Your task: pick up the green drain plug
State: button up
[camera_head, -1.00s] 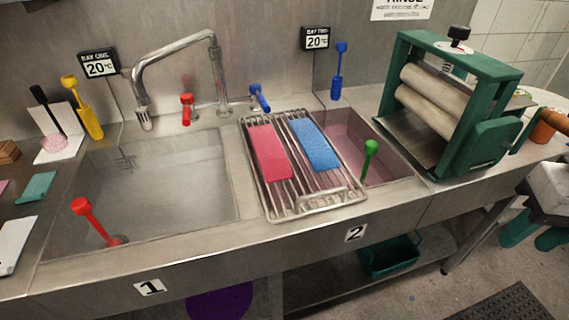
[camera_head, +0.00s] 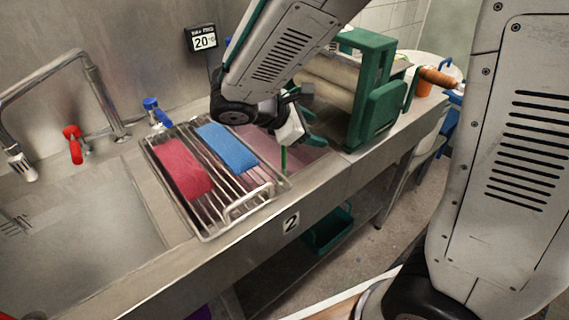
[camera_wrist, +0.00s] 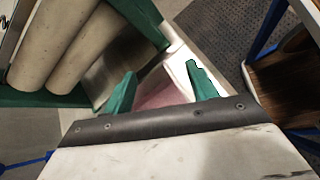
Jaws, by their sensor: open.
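A wire rack (camera_head: 208,236) with a red and a blue sponge-like block lies left of the basin. A green-framed roller wringer (camera_head: 376,100) stands close on the right. The large sink (camera_head: 85,240) is at the left.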

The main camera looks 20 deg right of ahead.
jog(key=w+a+f+n+t+h, duration=0.1)
jog(key=w+a+f+n+t, duration=0.4)
jog(key=w+a+f+n, duration=0.25)
send_over(284, 161)
jog(key=w+d, duration=0.2)
jog(key=f, duration=0.2)
jog(key=shift+s+r, duration=0.1)
jog(key=shift+s, duration=0.15)
grip_shut()
